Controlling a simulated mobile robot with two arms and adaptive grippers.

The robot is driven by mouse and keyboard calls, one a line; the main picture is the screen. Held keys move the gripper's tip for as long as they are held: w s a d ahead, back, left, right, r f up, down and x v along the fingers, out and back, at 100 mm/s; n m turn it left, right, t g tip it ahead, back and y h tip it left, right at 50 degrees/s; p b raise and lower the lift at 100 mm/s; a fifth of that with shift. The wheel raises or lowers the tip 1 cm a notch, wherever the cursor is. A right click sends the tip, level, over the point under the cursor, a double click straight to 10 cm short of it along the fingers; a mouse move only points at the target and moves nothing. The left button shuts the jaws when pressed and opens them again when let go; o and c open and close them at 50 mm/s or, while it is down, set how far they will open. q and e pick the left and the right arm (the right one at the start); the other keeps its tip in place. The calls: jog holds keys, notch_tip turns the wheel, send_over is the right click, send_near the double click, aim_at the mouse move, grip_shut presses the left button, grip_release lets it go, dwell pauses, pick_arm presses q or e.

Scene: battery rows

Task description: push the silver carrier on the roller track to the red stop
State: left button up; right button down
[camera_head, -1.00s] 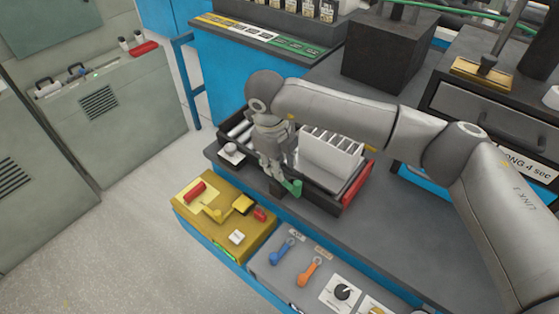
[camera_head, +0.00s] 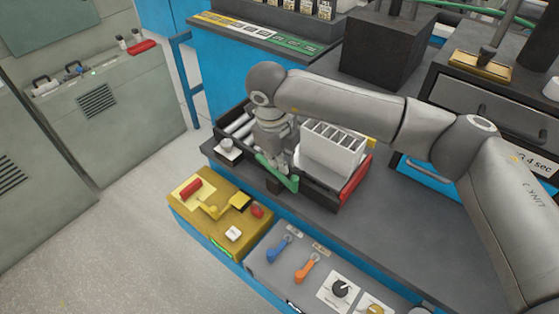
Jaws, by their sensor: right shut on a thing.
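The silver carrier (camera_head: 331,161), a pale box with several open slots on top, sits on the roller track (camera_head: 234,131) toward its right end. The red stop (camera_head: 356,180) is at the track's right end, close to the carrier; the exact gap is hard to see. My right gripper (camera_head: 281,164) points down at the track's front side, left of the carrier. It is shut, apparently on the green bar (camera_head: 285,180) at the front rim; its fingertips are partly hidden. My left gripper is out of view.
A yellow control box (camera_head: 222,239) and a grey panel with blue (camera_head: 279,247) and orange (camera_head: 307,268) levers stand in front of the track. A dark block (camera_head: 384,50) stands behind. My right arm crosses above the bench; bare bench lies to the right.

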jog(key=shift+s+d+f, duration=0.1)
jog(key=shift+s+f, duration=0.1)
jog(key=shift+s, duration=0.05)
jog(key=c, duration=1.5)
grip_release()
jog(key=shift+c, duration=0.2)
jog(key=shift+w+d+f, duration=0.15)
jog(key=shift+w, duration=0.1)
jog(key=r, duration=0.4)
jog(key=s+r, duration=0.1)
jog(key=r, duration=0.3)
jog(key=a+r, duration=0.1)
jog(key=r, duration=0.2)
jog(key=shift+s+a+r, duration=0.1)
jog(key=shift+s+r, duration=0.2)
jog(key=shift+r, duration=0.1)
jog(key=shift+s+a+f, duration=0.1)
